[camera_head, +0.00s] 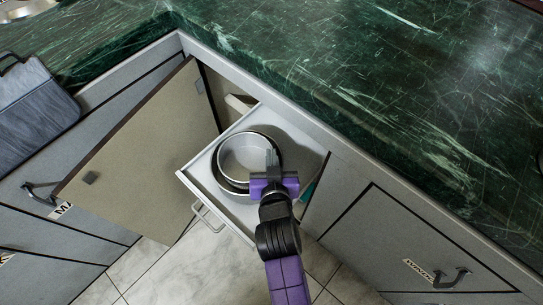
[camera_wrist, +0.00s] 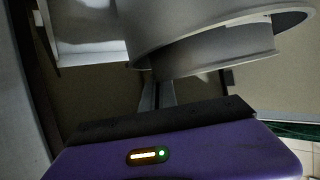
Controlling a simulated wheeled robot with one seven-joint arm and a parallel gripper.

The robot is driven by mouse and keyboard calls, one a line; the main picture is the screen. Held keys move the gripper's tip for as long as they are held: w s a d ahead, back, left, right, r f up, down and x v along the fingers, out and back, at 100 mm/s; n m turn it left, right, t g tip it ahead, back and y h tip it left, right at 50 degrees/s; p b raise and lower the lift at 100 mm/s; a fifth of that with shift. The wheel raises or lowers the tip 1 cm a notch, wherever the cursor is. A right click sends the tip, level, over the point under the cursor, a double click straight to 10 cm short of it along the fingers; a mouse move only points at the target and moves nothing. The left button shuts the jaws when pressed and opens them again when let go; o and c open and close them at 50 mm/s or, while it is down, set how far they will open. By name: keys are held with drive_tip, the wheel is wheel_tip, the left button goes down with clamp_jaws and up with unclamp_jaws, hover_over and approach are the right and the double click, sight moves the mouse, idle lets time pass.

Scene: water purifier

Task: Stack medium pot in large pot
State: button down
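The medium pot (camera_head: 246,155), pale grey inside with a bright rim, is at the large pot in the pulled-out drawer. The large pot (camera_head: 214,172) shows as a dark rim around and below it. I cannot tell whether the medium pot rests on its bottom. My purple gripper (camera_head: 272,158) reaches over the medium pot's right rim, with its fingers close together and apparently shut on the pot wall. In the wrist view, the fingers (camera_wrist: 158,92) point at curved grey pot walls (camera_wrist: 215,50) close ahead. Their tips are partly hidden there.
The white drawer (camera_head: 190,178) is out, with a handle (camera_head: 208,217) at its front. An open cabinet door (camera_head: 135,150) stands to its left. The green marble counter (camera_head: 370,80) lies behind and right. A small teal item (camera_head: 308,190) sits at the drawer's right side.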

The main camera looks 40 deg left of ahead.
drive_tip(key=shift+f, duration=0.35)
drive_tip(key=shift+f+b, duration=0.2)
drive_tip(key=shift+b, duration=0.2)
drive_tip(key=c, duration=1.7)
unclamp_jaws()
drive_tip(key=shift+r+p, duration=0.45)
drive_tip(key=shift+r, duration=0.05)
drive_tip(key=shift+s+d+r, duration=0.15)
drive_tip(key=shift+s+r, duration=0.05)
drive_tip(key=shift+r, duration=0.1)
drive_tip(key=p+v, duration=0.3)
drive_tip(key=v, duration=0.8)
drive_tip(key=shift+s+d, duration=0.15)
